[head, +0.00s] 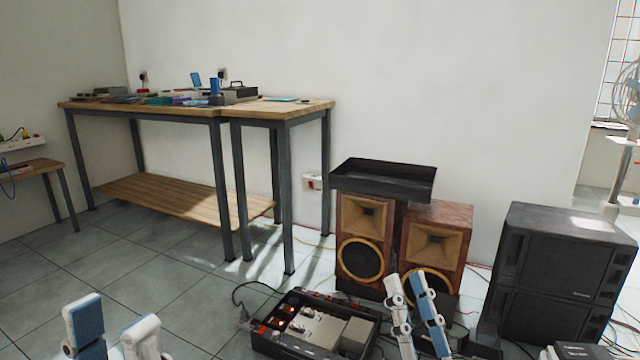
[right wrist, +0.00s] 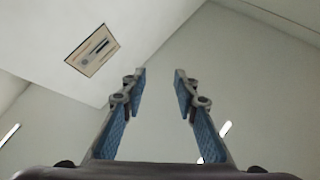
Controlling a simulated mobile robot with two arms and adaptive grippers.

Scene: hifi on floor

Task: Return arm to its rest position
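My right gripper (head: 404,280) points upward at the lower middle right of the head view, in front of the wooden speakers. Its two blue-padded fingers also show in the right wrist view (right wrist: 160,74), standing apart with nothing between them. That view looks up at pale walls and ceiling. My left gripper (head: 112,312) is at the bottom left of the head view, also pointing up. Its two fingertips are apart, with no object visible between them. The lower part of each gripper is cut off by the frame edge.
Two wooden speakers (head: 366,254) stand by the wall with a black tray (head: 384,180) on top. An open case of electronics (head: 310,325) lies on the floor. Black speakers (head: 560,262) stand right. A workbench (head: 285,112) stands back left. Tiled floor (head: 110,265) is clear at left.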

